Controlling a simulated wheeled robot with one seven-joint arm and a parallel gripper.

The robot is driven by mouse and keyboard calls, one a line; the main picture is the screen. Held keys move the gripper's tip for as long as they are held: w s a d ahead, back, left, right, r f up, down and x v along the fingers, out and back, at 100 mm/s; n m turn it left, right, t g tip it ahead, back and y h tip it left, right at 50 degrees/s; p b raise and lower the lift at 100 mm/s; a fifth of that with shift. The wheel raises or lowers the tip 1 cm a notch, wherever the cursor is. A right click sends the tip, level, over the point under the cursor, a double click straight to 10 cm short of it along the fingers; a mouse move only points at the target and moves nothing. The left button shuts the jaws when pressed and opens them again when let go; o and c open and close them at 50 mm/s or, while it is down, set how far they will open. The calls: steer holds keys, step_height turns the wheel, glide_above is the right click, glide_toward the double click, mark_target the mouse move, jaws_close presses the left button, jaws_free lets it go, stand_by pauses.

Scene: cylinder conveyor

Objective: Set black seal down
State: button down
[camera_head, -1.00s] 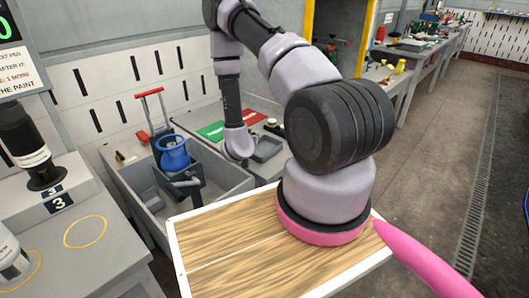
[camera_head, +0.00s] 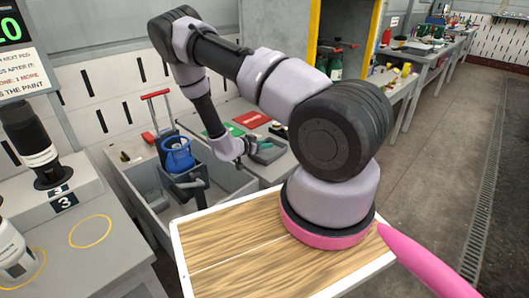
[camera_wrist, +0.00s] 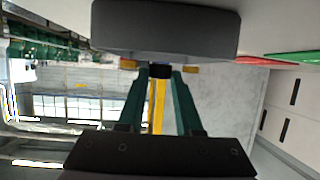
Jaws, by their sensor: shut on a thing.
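My gripper (camera_head: 247,145) is at the end of the arm, over the bench area beside the dark grey tray (camera_head: 267,154). In the wrist view my gripper (camera_wrist: 160,72) has its two dark green fingers closing in on a small black piece, the black seal (camera_wrist: 161,71), held between the tips. The seal is too small to make out in the head view. A green mat (camera_head: 236,130) and a red mat (camera_head: 250,119) lie on the bench just behind the gripper. They also show at the right edge of the wrist view.
Small dark parts (camera_head: 279,129) lie on the bench right of the mats. A grey table (camera_head: 80,262) is at the left.

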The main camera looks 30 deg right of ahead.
mark_target(264, 155)
steer(key=shift+f, duration=1.75)
steer(key=shift+f, duration=0.1)
steer(key=c, duration=0.6)
jaws_free()
